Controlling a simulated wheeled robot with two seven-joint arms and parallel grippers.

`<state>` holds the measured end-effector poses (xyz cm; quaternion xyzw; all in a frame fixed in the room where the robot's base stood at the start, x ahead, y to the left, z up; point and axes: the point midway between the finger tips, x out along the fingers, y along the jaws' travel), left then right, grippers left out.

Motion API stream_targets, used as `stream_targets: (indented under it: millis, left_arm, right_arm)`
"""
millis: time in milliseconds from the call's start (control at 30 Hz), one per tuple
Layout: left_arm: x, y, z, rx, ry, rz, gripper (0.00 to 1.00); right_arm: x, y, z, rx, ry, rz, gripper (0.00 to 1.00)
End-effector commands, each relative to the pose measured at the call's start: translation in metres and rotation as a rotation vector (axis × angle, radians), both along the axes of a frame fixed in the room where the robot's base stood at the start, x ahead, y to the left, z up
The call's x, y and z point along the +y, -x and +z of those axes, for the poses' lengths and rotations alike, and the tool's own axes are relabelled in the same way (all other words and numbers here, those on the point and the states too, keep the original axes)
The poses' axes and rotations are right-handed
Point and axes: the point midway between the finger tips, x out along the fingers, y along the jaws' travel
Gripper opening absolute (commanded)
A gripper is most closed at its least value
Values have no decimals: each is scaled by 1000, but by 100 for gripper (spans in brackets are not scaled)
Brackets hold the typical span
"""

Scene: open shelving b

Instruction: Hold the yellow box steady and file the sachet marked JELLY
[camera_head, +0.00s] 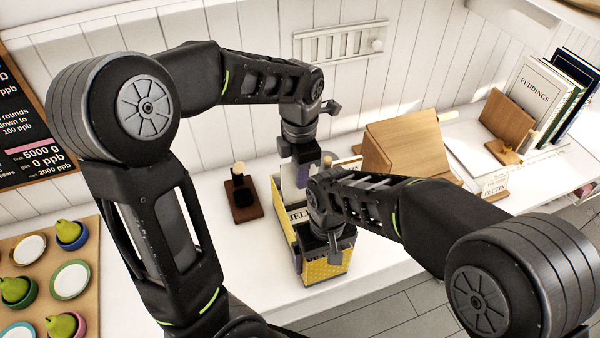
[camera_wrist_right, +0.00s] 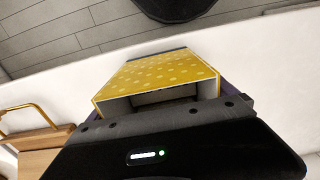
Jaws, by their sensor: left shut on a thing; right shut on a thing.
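The yellow box (camera_head: 325,267) with pale dots stands on the white counter, its top open. It also shows in the right wrist view (camera_wrist_right: 160,72). My right gripper (camera_head: 336,240) is shut on its near wall; the fingertips are hard to see. My left gripper (camera_head: 309,158) points down over the far part of the box, shut on a pale, flat sachet (camera_head: 291,184) that hangs upright at the box opening. Lettering reading "JELL" shows on a pale face inside the box, its end hidden by my right arm. I cannot tell whether this lettering is on the held sachet.
A dark wooden stand (camera_head: 243,196) is left of the box. A wooden lectern (camera_head: 402,143) and a block marked PECTIN (camera_head: 495,190) are to the right, with books (camera_head: 541,100) beyond. A board with pears and bowls (camera_head: 87,238) lies at left.

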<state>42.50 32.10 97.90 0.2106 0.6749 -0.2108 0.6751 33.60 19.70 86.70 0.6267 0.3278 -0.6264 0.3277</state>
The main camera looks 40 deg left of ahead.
Motion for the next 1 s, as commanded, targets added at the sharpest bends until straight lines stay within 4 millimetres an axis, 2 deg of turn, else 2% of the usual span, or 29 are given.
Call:
stream_targets:
  millis: [1000]
  left_arm:
    - [0,0,-50,1,0,0,0]
  right_arm:
    - [1,0,1,-1,-2,0,24]
